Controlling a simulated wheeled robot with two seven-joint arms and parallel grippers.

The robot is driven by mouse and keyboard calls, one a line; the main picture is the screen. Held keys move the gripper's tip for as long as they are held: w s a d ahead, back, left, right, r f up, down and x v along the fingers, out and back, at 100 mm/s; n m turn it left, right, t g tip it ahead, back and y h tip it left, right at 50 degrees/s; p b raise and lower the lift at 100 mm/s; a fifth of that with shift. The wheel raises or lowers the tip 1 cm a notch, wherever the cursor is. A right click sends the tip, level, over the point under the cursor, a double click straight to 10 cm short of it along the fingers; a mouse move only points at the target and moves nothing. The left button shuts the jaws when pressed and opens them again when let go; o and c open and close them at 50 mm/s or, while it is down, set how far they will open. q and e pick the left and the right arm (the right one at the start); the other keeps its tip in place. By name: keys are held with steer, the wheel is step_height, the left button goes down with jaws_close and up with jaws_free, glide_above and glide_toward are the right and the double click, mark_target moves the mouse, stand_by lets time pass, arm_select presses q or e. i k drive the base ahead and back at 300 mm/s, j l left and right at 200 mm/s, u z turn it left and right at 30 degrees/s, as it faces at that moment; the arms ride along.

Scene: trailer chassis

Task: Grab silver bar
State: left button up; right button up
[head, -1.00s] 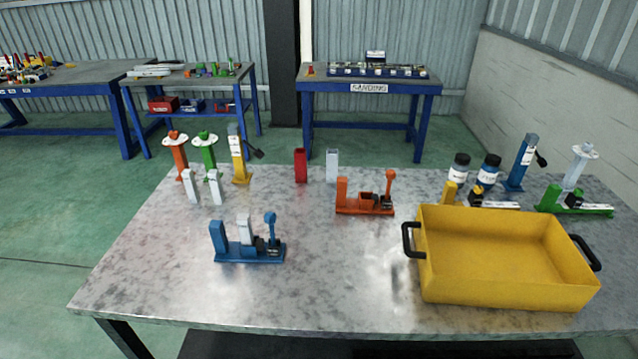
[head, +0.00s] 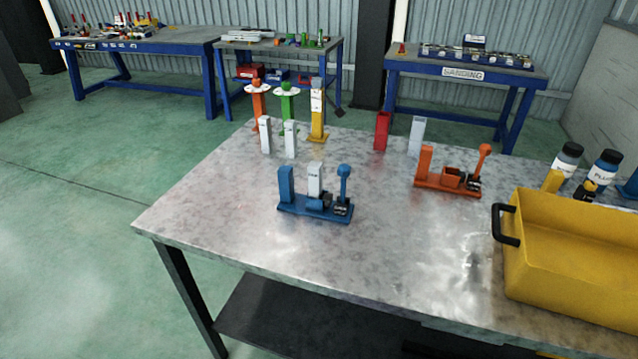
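Several pale silver-white upright bars stand on the metal table (head: 230,215). Two bars, one at the left (head: 265,136) and one beside it (head: 290,140), stand near the back left edge. Another silver bar (head: 416,137) stands at the back, right of a red bar (head: 381,131). One more pale bar (head: 315,180) stands upright on the blue chassis (head: 314,207), between its blue post and its blue round-topped part. I cannot tell which bar the task means. Neither gripper is in view.
An orange chassis (head: 447,186) sits right of centre. A yellow crate (head: 575,265) with black handles fills the table's right front. Orange (head: 258,105), green (head: 288,105) and yellow (head: 318,115) posts stand at the back left. Two bottles are behind the crate. The front left tabletop is clear.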

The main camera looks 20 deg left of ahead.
mark_target(315, 169)
steer(key=i+j, duration=0.15)
steer(key=j, duration=0.25)
steer(key=i+j+z, duration=0.1)
steer(key=j, duration=0.35)
steer(key=i+j+z, duration=0.1)
steer(key=j, duration=0.35)
steer(key=i+j, duration=0.2)
steer(key=j, duration=0.25)
steer(key=i+j+z, duration=0.1)
steer(key=j, duration=0.3)
steer(key=i+j, duration=0.1)
steer(key=j, duration=0.35)
steer(key=i+z, duration=0.05)
